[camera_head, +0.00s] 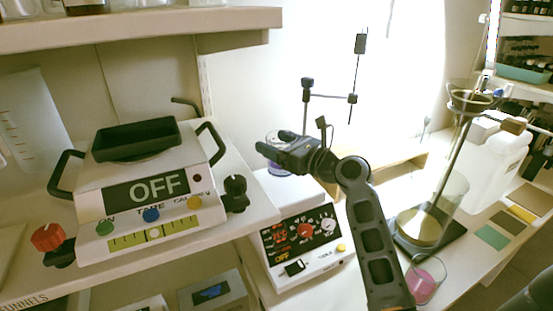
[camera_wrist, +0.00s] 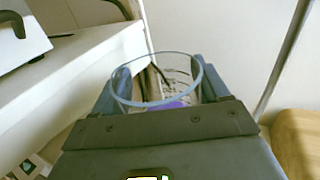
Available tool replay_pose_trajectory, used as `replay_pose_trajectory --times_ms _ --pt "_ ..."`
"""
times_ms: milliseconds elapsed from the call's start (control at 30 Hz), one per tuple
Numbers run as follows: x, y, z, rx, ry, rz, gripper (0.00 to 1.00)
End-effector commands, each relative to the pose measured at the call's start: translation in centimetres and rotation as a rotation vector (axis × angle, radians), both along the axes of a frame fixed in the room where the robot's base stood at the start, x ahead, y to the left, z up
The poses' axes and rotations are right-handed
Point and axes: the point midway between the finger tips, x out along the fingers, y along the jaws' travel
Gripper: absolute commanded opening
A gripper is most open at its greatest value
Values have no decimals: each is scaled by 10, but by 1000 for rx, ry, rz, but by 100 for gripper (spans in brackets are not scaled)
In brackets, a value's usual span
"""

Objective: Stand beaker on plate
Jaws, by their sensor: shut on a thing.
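A clear glass beaker (camera_wrist: 150,104) with purple contents is between the two fingers of my gripper (camera_wrist: 160,90) in the wrist view, its round rim facing the camera. In the head view the beaker (camera_head: 279,170) shows partly behind and below my gripper (camera_head: 270,146), which is shut on it. It looks roughly upright. A white hotplate-stirrer (camera_head: 285,192) with a black dial panel stands below it, its pale top partly visible. I cannot tell whether the beaker's base touches that top.
A shelf at left holds a white device (camera_head: 150,185) marked OFF with a black tray and knobs. A retort stand (camera_head: 450,170) with a ring and a large flask (camera_head: 430,215) stand at right. A pink-based glass vessel (camera_head: 427,283) sits near the front. An upper shelf (camera_head: 150,30) overhangs the left.

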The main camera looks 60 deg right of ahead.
Motion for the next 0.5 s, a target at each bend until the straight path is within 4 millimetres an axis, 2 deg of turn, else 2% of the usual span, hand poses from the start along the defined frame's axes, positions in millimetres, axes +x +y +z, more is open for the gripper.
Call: replay_pose_trajectory --times_ms 200,500 --pt "0 0 -31 2 1 -1 37" --pt "0 0 -34 0 0 -1 37"
